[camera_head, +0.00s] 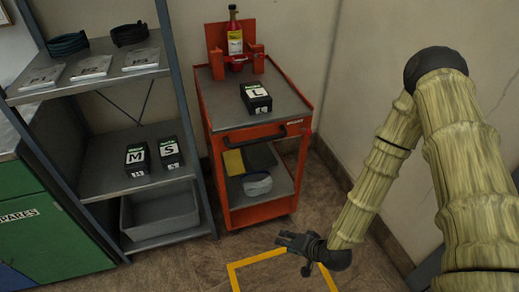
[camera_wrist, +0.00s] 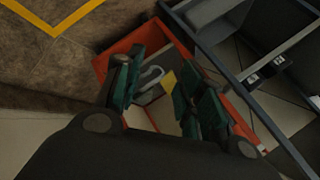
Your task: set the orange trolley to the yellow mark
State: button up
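The orange trolley (camera_head: 258,131) stands against the back wall, right of the shelf rack. It has a grey top, a dark handle bar (camera_head: 268,139) on its front and an open lower shelf. The yellow mark (camera_head: 258,259) is an outline on the floor in front of the trolley; the trolley stands behind it. My gripper (camera_head: 292,242) is low, over the mark and apart from the trolley. In the wrist view its fingers (camera_wrist: 165,88) are spread, with nothing held. Past them show the trolley's orange edge (camera_wrist: 108,56) and, top left, the yellow mark (camera_wrist: 58,26).
A red bottle (camera_head: 235,38) in a holder and a black box marked L (camera_head: 256,97) stand on the trolley. A clear container (camera_head: 257,184) is on its lower shelf. The shelf rack (camera_head: 132,168) is close on the left. Walls bound the right; the floor in front is clear.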

jog(key=w+a+r+m+t+y+b, duration=0.1)
jog(key=w+a+r+t+b, duration=0.15)
jog(key=w, duration=0.35)
jog(key=w+a+r+m+t+y+b, duration=0.1)
jog(key=w+r+t+y, duration=0.15)
jog(key=w, duration=0.35)
jog(key=m+t+y+b, duration=0.2)
jog(key=t+y+b, duration=0.1)
jog(key=y, duration=0.1)
send_near(258, 139)
jog(key=x, duration=0.6)
jog(key=f+x, duration=0.1)
jog(key=x, duration=0.2)
jog(key=shift+w+a+r, duration=0.1)
jog(key=shift+w+a, duration=0.15)
jog(key=shift+w, duration=0.2)
jog(key=shift+c, duration=0.5)
grip_shut()
